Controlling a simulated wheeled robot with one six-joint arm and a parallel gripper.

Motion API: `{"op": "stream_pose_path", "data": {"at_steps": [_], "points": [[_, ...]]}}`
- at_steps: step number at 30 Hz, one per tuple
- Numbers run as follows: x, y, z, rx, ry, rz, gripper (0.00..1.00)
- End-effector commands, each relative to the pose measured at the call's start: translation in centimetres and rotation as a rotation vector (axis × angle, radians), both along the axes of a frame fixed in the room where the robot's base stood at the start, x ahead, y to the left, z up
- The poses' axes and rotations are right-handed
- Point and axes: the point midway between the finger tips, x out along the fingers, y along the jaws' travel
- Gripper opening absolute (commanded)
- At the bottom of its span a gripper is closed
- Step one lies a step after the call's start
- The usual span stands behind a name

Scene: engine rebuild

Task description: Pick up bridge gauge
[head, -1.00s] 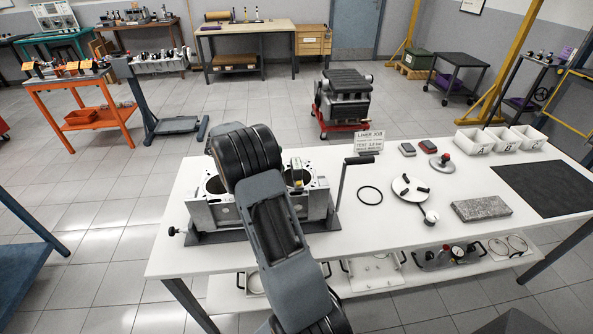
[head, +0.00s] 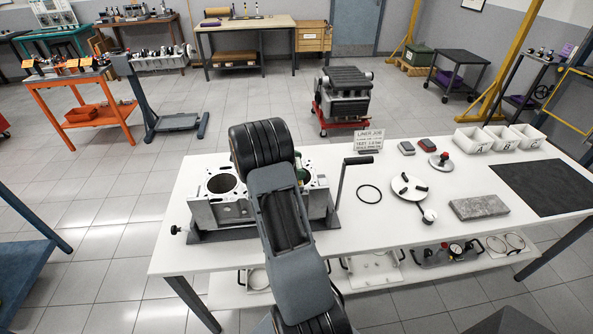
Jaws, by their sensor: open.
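The bridge gauge cannot be told for sure at this size. A dial instrument (head: 456,250) with a dark round face and black handles sits on the lower shelf, right of the middle. My arm reaches up from the bottom edge over the engine block (head: 218,207) on the bench. My gripper does not show; the arm's black upper joint and links hide that area. A small greenish part shows just right of the arm at the block's right bore; I cannot tell what it is.
A crank handle (head: 343,185) stands upright beside the block. The bench's front right is clear.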

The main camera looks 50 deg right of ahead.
Motion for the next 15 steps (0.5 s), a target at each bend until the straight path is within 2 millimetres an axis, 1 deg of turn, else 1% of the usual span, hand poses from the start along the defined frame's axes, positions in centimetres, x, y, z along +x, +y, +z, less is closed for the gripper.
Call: {"op": "stream_pose_path", "data": {"at_steps": [1,2,15], "points": [[0.01,0.01,-0.01,0.000,0.000,0.000,0.83],[0.01,0.02,0.00,0.000,0.000,0.000,0.80],[0.03,0.03,0.03,0.000,0.000,0.000,0.38]]}}
